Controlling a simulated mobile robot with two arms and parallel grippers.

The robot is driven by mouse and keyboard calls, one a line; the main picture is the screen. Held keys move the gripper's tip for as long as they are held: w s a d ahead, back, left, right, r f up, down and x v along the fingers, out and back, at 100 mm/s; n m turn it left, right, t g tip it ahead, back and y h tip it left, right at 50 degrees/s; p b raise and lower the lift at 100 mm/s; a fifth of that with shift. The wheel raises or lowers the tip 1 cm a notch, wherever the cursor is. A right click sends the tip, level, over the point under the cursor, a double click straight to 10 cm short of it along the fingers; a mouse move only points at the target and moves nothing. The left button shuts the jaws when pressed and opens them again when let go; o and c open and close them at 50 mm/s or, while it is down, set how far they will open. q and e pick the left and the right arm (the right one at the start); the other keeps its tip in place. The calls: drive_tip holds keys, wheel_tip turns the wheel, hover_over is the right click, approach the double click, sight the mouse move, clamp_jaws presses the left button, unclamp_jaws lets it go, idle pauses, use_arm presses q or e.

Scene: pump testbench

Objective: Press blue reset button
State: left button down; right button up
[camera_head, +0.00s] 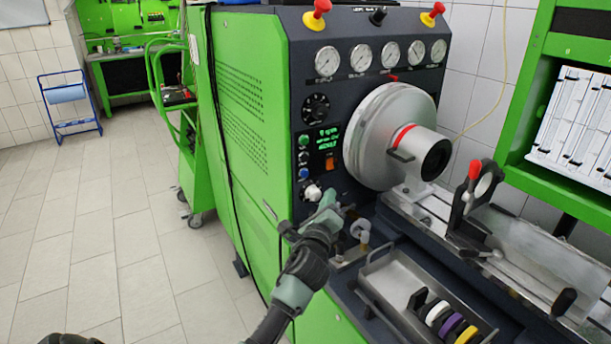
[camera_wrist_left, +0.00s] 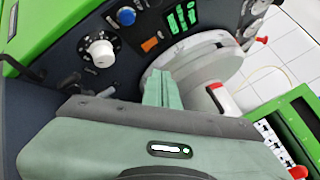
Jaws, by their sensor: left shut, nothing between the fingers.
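My left gripper (camera_head: 329,203) is in front of the panel, lower and to the right of the button in the head view. Its pale green fingers show closed together and empty in the left wrist view (camera_wrist_left: 160,88), apart from the button. My right gripper is not in view.
An orange switch (camera_head: 329,163) and green display (camera_head: 327,139) are beside the button. The large metal chuck (camera_head: 375,135) sticks out at the right. A metal tray (camera_head: 386,275) and bench rail lie below. Tiled floor (camera_head: 100,250) is open at the left.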

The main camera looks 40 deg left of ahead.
use_arm(q)
drive_tip(key=w+a, duration=0.3)
drive_tip(key=a, duration=0.5)
drive_tip(key=shift+w, duration=0.15)
drive_tip(key=shift+a, duration=0.1)
idle(2.1)
drive_tip(key=shift+w+a, duration=0.15)
drive_tip(key=shift+a, duration=0.2)
drive_tip(key=shift+w+a+b, duration=0.2)
drive_tip(key=shift+a+b, duration=0.1)
drive_tip(key=shift+a, duration=0.2)
idle(0.7)
drive_tip(key=shift+s+d, duration=0.1)
drive_tip(key=shift+d, duration=0.1)
drive_tip(key=shift+s+d, duration=0.3)
drive_tip(key=shift+d, duration=0.35)
drive_tip(key=shift+s+d+p, duration=0.15)
drive_tip(key=shift+s+d, duration=0.15)
drive_tip(key=shift+d, duration=0.5)
drive_tip(key=shift+s+d+p, duration=0.15)
drive_tip(key=shift+s+d, duration=0.2)
drive_tip(key=shift+d, duration=0.4)
drive_tip(key=shift+s+d+p, duration=0.15)
drive_tip(key=shift+s+d, duration=0.15)
drive_tip(key=shift+d, duration=0.5)
